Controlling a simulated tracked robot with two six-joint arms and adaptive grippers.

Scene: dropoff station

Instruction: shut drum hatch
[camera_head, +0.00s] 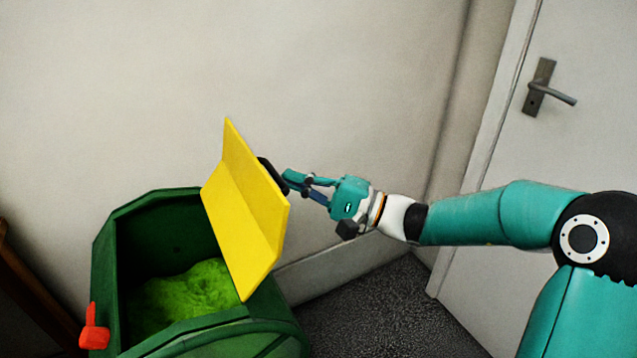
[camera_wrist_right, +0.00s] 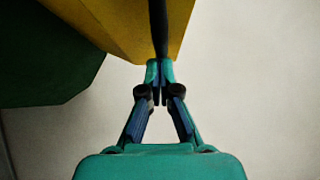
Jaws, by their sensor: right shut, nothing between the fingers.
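The green drum (camera_head: 150,205) stands at the lower left in the head view, with its top opening uncovered. Its yellow hatch (camera_head: 240,225) is a bent panel that stands open, tilted up on the right side of the opening. A black handle (camera_head: 268,172) sits on the hatch's outer face. My right gripper (camera_head: 287,182) is shut and empty, its fingertips close to the handle. In the right wrist view the shut fingertips (camera_wrist_right: 160,72) are at the hatch (camera_wrist_right: 115,25) and the dark handle; whether they touch is unclear. My left gripper is not in view.
Bright green material (camera_head: 185,295) lies inside the drum. A red latch-like part (camera_head: 93,328) is on the drum's front left. A wall is behind, and a door with a handle (camera_head: 550,88) is at the right. Dark floor (camera_head: 370,305) lies clear right of the drum.

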